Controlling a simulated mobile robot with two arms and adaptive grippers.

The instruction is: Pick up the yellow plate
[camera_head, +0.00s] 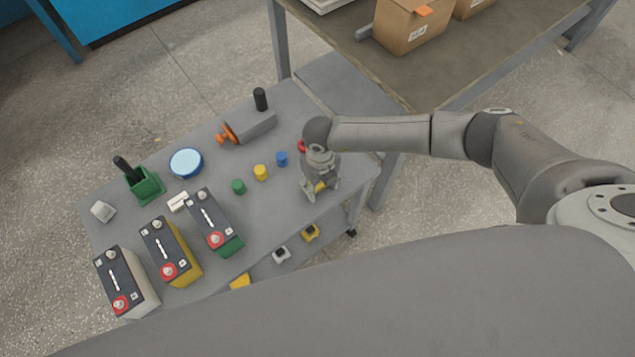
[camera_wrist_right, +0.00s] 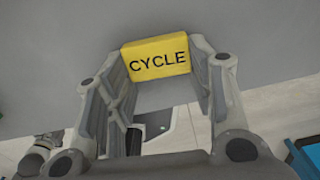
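The yellow plate (camera_wrist_right: 157,58) carries the word CYCLE and faces the right wrist camera. My right gripper (camera_wrist_right: 157,55) has a fingertip against each side edge of it, with no gap visible. In the head view this gripper (camera_head: 320,190) points down near the right end of the grey bench, and a bit of yellow plate (camera_head: 320,187) shows between its fingers. Most of the plate is hidden there by the gripper. I cannot tell whether the plate touches the bench. My left gripper is not in view.
On the grey bench (camera_head: 270,205), green (camera_head: 238,186), yellow (camera_head: 260,172) and blue (camera_head: 281,158) caps stand left of my right gripper; a red cap (camera_head: 302,147) is partly hidden behind it. Batteries (camera_head: 213,222) line the front left. A table with boxes (camera_head: 412,25) stands behind.

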